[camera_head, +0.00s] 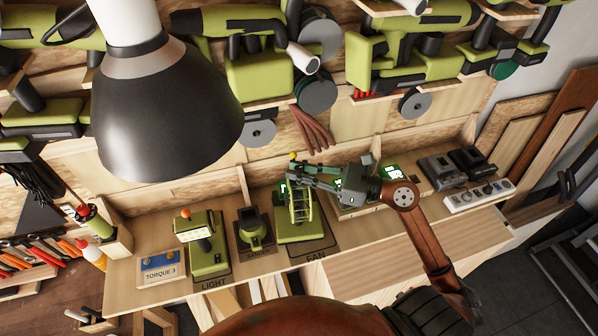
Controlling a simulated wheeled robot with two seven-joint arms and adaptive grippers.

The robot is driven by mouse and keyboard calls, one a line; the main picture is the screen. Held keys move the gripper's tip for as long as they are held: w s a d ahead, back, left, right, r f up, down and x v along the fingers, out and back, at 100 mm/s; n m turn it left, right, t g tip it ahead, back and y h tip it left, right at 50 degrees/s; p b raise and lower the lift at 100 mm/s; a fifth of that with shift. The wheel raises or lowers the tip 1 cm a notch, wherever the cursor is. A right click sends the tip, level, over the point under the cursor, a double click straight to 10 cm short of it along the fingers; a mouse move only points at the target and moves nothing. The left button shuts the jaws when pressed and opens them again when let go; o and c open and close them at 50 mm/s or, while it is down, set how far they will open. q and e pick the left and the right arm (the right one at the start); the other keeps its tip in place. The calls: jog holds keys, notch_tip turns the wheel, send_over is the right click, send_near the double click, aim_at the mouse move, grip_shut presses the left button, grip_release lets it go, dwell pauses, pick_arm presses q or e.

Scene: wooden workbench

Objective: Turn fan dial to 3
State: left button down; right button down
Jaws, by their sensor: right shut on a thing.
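The green fan (309,209) with its round grille stands on the wooden shelf, on a mat marked "FAN". My right gripper (297,171) comes in from the right, on a rust-coloured arm, and lies across the top of the fan. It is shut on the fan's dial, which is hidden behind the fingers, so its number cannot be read. My left gripper is not in view.
A big black lamp shade (165,115) hangs in front at the left. Left of the fan stand a green light (207,247), a green device (253,230) and a "TORQUE 3" box (161,267). Chargers and a power strip (479,195) are at the right. Green tools hang above.

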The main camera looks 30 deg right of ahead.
jog(key=shift+r+m+t+h+p, duration=0.2)
jog(key=shift+m+t+h+p, duration=0.85)
jog(key=shift+h+p, duration=0.25)
jog(key=shift+f+m+t+h+p, duration=0.15)
jog(key=shift+m+t+h+p, duration=0.1)
jog(key=shift+m+h+p, duration=0.3)
jog(key=c, duration=1.8)
grip_release()
jog(key=shift+c, duration=0.2)
jog(key=shift+s, duration=0.15)
jog(key=shift+s+d+f, duration=0.1)
jog(key=shift+s+d, duration=0.1)
jog(key=shift+s, duration=0.05)
jog(key=v, duration=1.1)
